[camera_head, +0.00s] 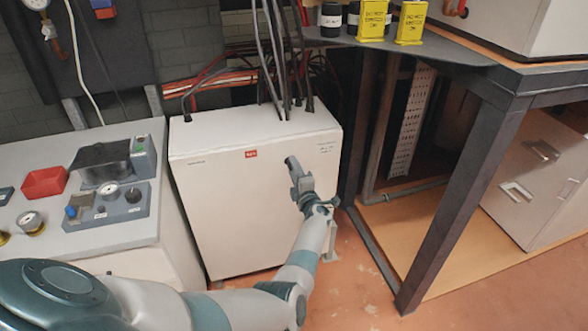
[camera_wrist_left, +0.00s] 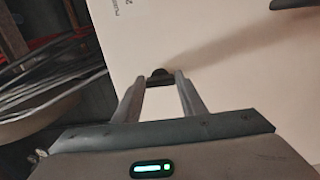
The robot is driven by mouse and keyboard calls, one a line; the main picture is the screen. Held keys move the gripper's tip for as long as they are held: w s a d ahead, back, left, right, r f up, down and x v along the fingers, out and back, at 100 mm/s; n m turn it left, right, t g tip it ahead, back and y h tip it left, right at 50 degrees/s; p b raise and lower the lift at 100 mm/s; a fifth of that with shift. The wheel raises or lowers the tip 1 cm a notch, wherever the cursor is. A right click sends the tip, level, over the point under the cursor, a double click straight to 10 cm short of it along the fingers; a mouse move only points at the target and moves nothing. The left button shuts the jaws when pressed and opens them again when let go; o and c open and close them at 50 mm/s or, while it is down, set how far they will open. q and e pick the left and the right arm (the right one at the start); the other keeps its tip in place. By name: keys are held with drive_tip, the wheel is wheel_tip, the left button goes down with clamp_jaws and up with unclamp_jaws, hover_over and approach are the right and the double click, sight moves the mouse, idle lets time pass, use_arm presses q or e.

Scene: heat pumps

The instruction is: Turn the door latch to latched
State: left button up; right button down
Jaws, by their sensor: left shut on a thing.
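The white cabinet (camera_head: 255,185) with a small red label stands in the middle of the head view, and its pale front fills much of the left wrist view. My left gripper (camera_head: 292,162) is at the right part of that front. In the left wrist view, a small dark latch (camera_wrist_left: 158,73) sits on the panel between the fingertips of my left gripper (camera_wrist_left: 160,82), which is shut on it. In the head view the gripper hides the latch, and I cannot tell its turn angle. My right gripper is not in view.
A bench (camera_head: 140,225) with a control box and a red tray (camera_head: 45,182) stands left of the cabinet. Cables (camera_head: 270,60) rise from the cabinet's top. A dark-framed table (camera_head: 465,185) stands at right, with yellow containers (camera_head: 410,22). Open floor (camera_head: 345,290) lies in front.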

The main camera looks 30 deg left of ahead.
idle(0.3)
use_arm(q)
drive_tip(key=o, duration=1.1)
drive_tip(key=shift+c, duration=0.2)
